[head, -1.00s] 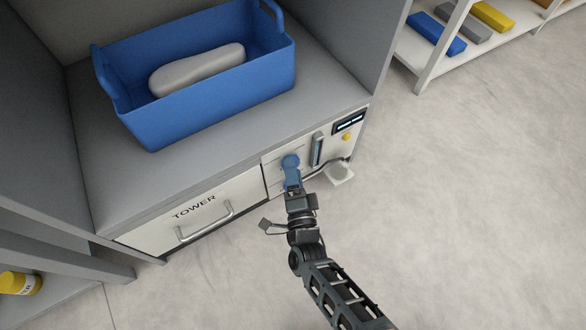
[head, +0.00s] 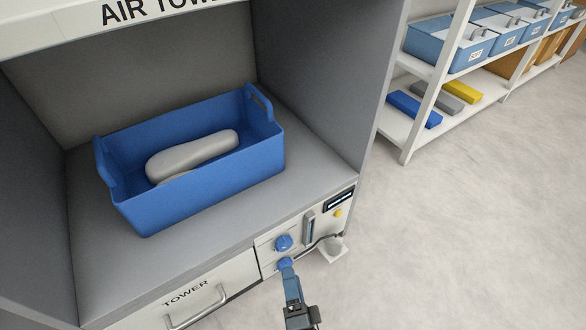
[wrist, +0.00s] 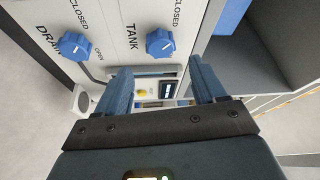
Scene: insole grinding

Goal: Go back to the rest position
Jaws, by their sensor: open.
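My gripper (head: 289,273) shows low in the head view, in front of the cabinet's control panel (head: 268,261). In the wrist view my gripper (wrist: 162,84) has its two blue fingers apart, with nothing between them. Two round blue knobs sit on the panel. The upper knob (head: 284,243) is uncovered in the head view. The lower knob (head: 285,263) lies just above my fingertips in the picture. In the wrist view the tank knob (wrist: 160,42) and drain knob (wrist: 74,45) both stand clear of my fingers.
A blue bin (head: 205,196) holding a pale grey insole-shaped piece (head: 192,154) stands in the cabinet above the panel. A drawer handle (head: 198,309) is to the left. A small white spout or cup (head: 333,250) juts out at right. Shelving (head: 408,140) stands behind open floor.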

